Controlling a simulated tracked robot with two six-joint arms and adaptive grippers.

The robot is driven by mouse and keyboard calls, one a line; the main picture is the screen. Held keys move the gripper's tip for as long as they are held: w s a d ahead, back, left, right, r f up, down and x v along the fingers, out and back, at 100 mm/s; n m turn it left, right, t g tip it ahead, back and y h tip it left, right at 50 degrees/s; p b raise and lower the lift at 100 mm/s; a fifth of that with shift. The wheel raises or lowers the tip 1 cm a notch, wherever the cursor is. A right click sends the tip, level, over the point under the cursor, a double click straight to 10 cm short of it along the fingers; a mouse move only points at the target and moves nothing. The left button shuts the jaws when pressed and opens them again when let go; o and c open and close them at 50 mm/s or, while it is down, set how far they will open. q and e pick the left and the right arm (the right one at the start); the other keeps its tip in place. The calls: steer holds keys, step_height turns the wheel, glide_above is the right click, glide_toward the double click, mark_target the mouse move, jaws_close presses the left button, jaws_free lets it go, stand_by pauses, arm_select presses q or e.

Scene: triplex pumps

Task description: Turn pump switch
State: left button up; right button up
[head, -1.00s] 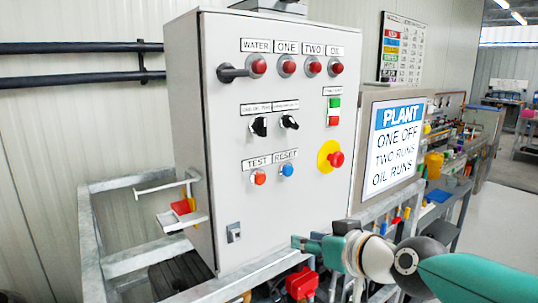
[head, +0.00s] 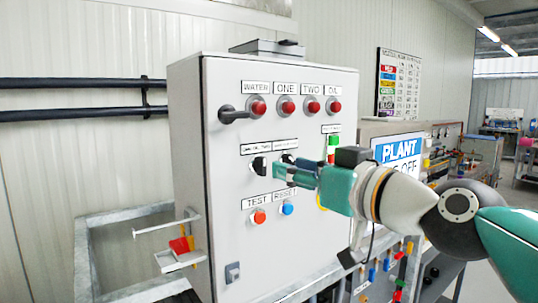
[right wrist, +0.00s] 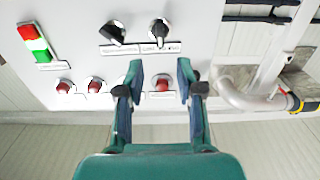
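A grey control cabinet (head: 230,215) carries two black rotary pump switches in its middle row. The left switch (head: 259,166) is visible in the head view; the right one is mostly hidden by my right gripper (head: 284,170). In the right wrist view, which is upside down, both switches, the left (right wrist: 159,31) and the right (right wrist: 113,33), show near the top. My right gripper (right wrist: 157,78) is open and empty, its fingers spread apart in front of the panel. Neither finger visibly grips a switch; contact cannot be told. My left gripper is out of view.
An orange-red TEST button (head: 259,217) and blue RESET button (head: 287,208) sit below the switches. A yellow emergency-stop plate (head: 321,203) is mostly covered by my arm.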

mark_target(265, 160)
steer(key=p+x, duration=0.1)
steer(key=x, duration=0.6)
jaws_close()
